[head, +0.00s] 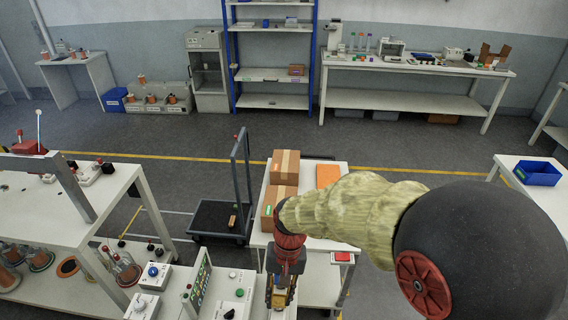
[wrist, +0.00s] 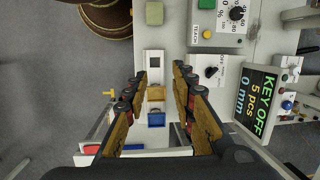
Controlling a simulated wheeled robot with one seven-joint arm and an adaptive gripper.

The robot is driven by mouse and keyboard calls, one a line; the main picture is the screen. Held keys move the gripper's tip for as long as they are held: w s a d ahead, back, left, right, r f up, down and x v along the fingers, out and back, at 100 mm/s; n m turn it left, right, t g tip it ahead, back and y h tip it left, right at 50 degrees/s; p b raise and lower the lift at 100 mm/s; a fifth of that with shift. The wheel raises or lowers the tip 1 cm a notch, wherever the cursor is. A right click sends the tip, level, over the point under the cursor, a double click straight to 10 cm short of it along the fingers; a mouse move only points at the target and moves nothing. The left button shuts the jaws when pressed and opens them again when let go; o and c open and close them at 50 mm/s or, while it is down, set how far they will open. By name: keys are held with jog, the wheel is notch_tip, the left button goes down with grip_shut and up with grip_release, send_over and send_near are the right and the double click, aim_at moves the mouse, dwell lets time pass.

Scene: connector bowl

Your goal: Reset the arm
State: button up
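My arm reaches in from the right in the head view, with a pale yellow-green link and a large dark joint. My gripper (head: 281,294) points down at the bottom middle, over the white machine units. In the wrist view my gripper (wrist: 160,78) is open, its two brown-padded fingers apart. A small tan block (wrist: 156,93) and a small blue block (wrist: 156,119) show between the fingers, with gaps on both sides. I cannot tell how far below the fingertips they are.
A display panel (wrist: 260,100) and a knob unit (wrist: 211,72) stand right of the fingers. Cardboard boxes (head: 285,168) and an orange box (head: 327,175) lie on a white table just beyond the gripper. A dark trolley (head: 215,218) stands left of it. Open floor lies behind.

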jog(key=s+d+r+t+b, duration=0.3)
jog(key=s+d+r+t, duration=0.1)
jog(key=d, duration=0.6)
jog(key=s+d+r+t+h+b, duration=0.1)
jog(key=s+d+r+t+b, duration=0.2)
jog(key=s+d+r, duration=0.3)
jog(key=d+r+b, duration=0.1)
jog(key=d+r, duration=0.2)
jog(key=d, duration=0.1)
jog(key=shift+s+d+r+t, duration=0.15)
jog(key=shift+r+t, duration=0.15)
jog(key=shift+t, duration=0.1)
